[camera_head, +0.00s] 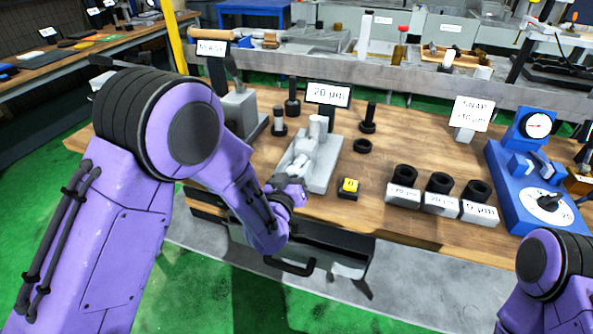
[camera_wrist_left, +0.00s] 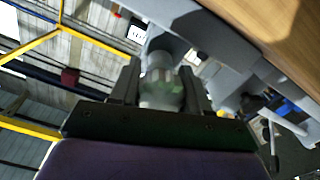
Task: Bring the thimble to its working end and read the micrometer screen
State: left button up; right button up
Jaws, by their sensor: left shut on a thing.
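A light grey bench micrometer (camera_head: 322,165) stands on the wooden table, left of centre in the head view. My left gripper (camera_head: 292,184) is at its near end, shut on the thimble. In the left wrist view the pale, rounded thimble (camera_wrist_left: 160,92) sits between the two dark fingers of the left gripper (camera_wrist_left: 160,88), and the fingers hide its sides. A dark-framed screen (camera_head: 328,93) behind the micrometer appears to show "20 µm". My right arm shows at the lower right, but its gripper is out of view.
A small yellow-topped block (camera_head: 349,188) sits right of the micrometer. Labelled grey blocks with black rings (camera_head: 440,190) stand further right, before a blue gauge stand (camera_head: 535,185). Black posts (camera_head: 292,98) and a loose ring (camera_head: 362,146) surround the micrometer. The table's front edge lies near my left forearm.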

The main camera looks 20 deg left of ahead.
pick_arm(q)
jog(key=shift+s+f, duration=0.15)
jog(key=shift+f, duration=0.15)
jog(key=o, duration=1)
jog(key=shift+o, duration=0.2)
jog(key=shift+r, duration=0.1)
jog(key=s+b, duration=0.1)
jog(key=s, duration=0.9)
jog(key=shift+s+a+b, duration=0.15)
jog(key=shift+s+b, duration=0.05)
jog(key=shift+b, duration=0.2)
